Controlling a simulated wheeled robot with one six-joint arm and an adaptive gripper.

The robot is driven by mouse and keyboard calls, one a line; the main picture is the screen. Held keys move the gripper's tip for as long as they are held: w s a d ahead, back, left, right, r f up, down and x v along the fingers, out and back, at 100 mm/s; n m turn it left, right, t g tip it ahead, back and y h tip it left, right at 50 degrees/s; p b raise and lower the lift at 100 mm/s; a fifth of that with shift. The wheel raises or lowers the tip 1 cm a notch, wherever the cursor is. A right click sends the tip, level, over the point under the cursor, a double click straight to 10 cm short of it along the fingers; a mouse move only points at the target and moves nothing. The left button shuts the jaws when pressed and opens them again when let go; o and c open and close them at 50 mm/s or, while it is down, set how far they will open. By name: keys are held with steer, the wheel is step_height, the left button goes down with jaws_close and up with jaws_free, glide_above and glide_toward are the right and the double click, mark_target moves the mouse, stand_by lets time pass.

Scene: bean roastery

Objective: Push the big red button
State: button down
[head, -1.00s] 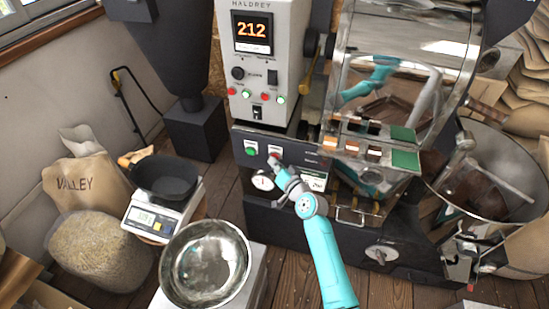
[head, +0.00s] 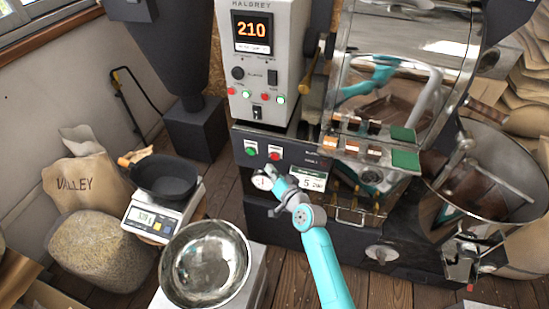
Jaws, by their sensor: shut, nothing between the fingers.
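The red button (head: 275,156) is on the dark front panel of the roaster, right of a green button (head: 251,151). It is in clear view. My gripper (head: 268,171) is shut and empty. How far the tip is from the panel in depth I cannot tell.
The control box (head: 265,60) above shows 210 and has small red and green buttons. A sample tray (head: 404,134) juts out on the right. A scale (head: 160,218) with a black pan and a steel bowl (head: 205,263) stand at the lower left.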

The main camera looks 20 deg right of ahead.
steer(key=shift+s+a, duration=0.45)
steer(key=shift+s, duration=0.2)
steer(key=shift+s+a, duration=0.45)
steer(key=shift+s, duration=0.15)
steer(key=s+d+f+n+g+h, duration=0.1)
steer(key=s+f, duration=0.2)
steer(key=s, duration=1.1)
steer(key=s+f+n+h, duration=0.1)
steer(key=s+f, duration=0.2)
steer(key=s, duration=1.2)
steer(key=s+r+n, duration=0.1)
steer(key=s+r, duration=0.6)
steer(key=s, duration=0.4)
steer(key=s+r+n, duration=0.2)
steer(key=s+r, duration=0.5)
steer(key=s, duration=0.4)
steer(key=shift+s+a+n+h, duration=0.15)
steer(key=shift+s+n+h, duration=0.15)
